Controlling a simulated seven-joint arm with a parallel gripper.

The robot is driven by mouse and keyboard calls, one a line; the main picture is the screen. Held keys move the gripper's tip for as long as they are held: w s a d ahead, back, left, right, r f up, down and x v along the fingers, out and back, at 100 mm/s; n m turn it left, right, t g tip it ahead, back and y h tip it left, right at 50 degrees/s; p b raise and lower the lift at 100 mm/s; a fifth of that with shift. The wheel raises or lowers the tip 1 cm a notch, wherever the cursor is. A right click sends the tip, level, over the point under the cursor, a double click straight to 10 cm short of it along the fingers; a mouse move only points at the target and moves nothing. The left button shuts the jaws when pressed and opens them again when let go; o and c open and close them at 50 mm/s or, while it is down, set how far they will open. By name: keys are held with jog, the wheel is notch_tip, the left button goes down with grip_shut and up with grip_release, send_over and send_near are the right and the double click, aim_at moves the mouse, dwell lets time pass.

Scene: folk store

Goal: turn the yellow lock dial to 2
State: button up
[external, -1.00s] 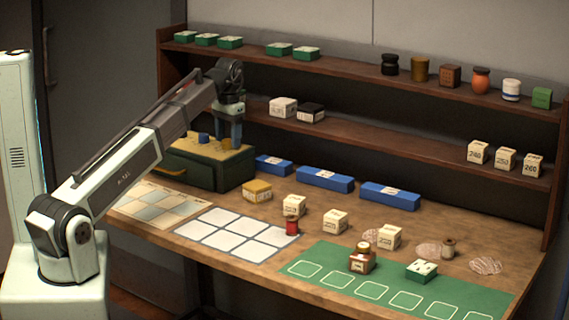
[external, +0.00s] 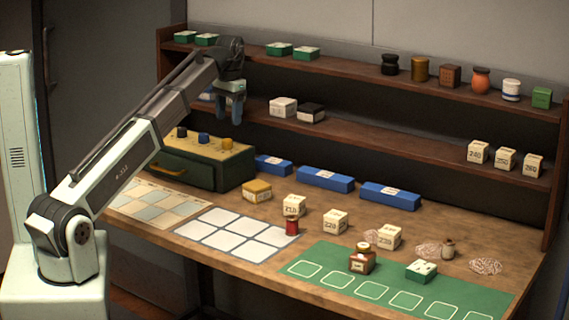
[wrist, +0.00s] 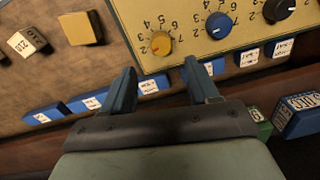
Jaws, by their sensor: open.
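The yellow dial (external: 227,144) is the rightmost of three dials on the pale top of a green lock box (external: 238,174). It also shows in the wrist view (wrist: 161,43), with printed numbers around it that appear upside down. Its exact setting is too small to read with certainty. A blue dial (external: 203,138) and a black dial (external: 182,132) stand to its left in the external view. My gripper (external: 232,110) is open and empty, above the box and clear of the yellow dial. Its two fingers (wrist: 160,75) point down toward the box side.
Blue boxes (external: 325,180) stand along the back of the table, with a yellow-topped block (external: 257,191) in front. Shelves (external: 400,131) with jars and boxes rise behind my gripper. A white-squared mat (external: 235,237) and a green mat (external: 330,262) lie in front.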

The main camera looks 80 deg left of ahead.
aim_at(227, 140)
jog(key=w+d+r+y, duration=0.2)
jog(key=d+r, duration=0.3)
jog(key=d, duration=0.3)
jog(key=s+a+f+n, duration=0.1)
jog(key=a+f+n, duration=0.1)
jog(key=f+n, duration=0.1)
jog(key=a+f+n+y, duration=0.1)
jog(key=a+f+n, duration=0.2)
jog(key=f, duration=0.2)
jog(key=s+a+f+n+y, duration=0.1)
jog(key=a+f+n, duration=0.1)
jog(key=f+n, duration=0.2)
jog(key=shift+s+a+f, duration=0.15)
jog(key=shift+s+a, duration=0.15)
jog(key=shift+a, duration=0.1)
dwell(0.3)
jog(key=shift+c, duration=0.3)
